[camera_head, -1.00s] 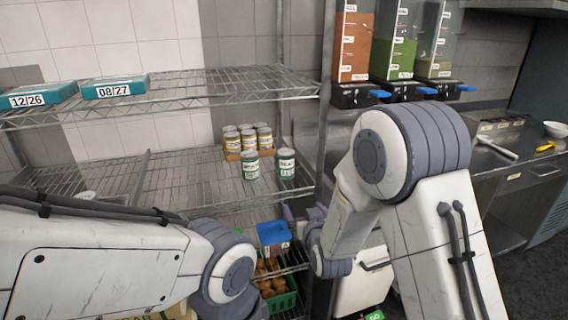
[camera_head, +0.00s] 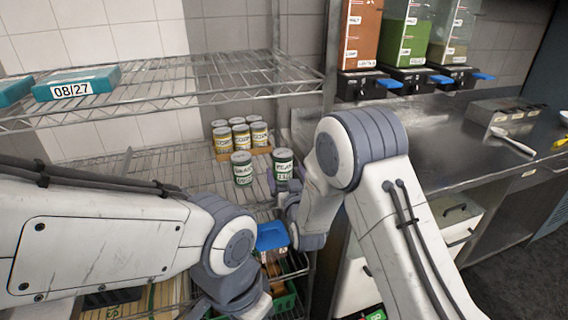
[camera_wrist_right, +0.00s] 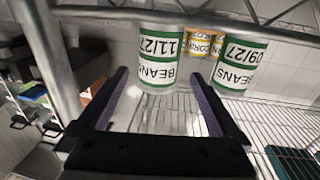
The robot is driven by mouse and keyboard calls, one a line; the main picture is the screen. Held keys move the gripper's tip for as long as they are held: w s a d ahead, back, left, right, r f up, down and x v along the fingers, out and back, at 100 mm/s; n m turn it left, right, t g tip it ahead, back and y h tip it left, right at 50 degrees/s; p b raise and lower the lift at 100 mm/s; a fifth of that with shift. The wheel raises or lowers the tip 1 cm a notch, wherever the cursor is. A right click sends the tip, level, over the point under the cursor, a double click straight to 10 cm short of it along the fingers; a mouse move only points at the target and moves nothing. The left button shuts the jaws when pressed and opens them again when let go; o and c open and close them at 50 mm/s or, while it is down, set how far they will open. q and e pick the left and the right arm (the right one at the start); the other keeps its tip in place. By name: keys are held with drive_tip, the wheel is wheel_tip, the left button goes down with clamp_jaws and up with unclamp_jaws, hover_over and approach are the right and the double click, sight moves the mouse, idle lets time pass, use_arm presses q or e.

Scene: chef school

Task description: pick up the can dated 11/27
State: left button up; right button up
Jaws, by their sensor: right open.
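The can dated 11/27 (camera_wrist_right: 162,58) is a white and green beans can, upside down in the right wrist view. In the head view it appears to be the right one (camera_head: 283,165) of two front cans on the middle wire shelf. My right gripper (camera_head: 280,193) is open just in front of it. In the wrist view the can shows between the two purple fingertips (camera_wrist_right: 160,76); I cannot tell whether they touch it. A second beans can dated 09/27 (camera_wrist_right: 236,66) stands beside it, left in the head view (camera_head: 242,169). My left arm is at lower left, its gripper unseen.
Several yellow-labelled cans (camera_head: 240,135) stand behind in an orange tray. A shelf post (camera_head: 331,100) rises just right of the cans, and the upper wire shelf (camera_head: 210,85) is overhead. A blue-lidded container (camera_head: 272,236) is below. The shelf left of the cans is largely clear.

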sight(285, 168)
drive_tip(key=shift+w+a, duration=0.1)
drive_tip(key=shift+w, duration=0.35)
drive_tip(key=w, duration=0.1)
drive_tip(key=w+p, duration=0.1)
drive_tip(key=w, duration=0.1)
drive_tip(key=w+p, duration=0.1)
drive_tip(key=shift+w+a, duration=0.3)
drive_tip(key=shift+a, duration=0.05)
drive_tip(key=shift+w, duration=0.3)
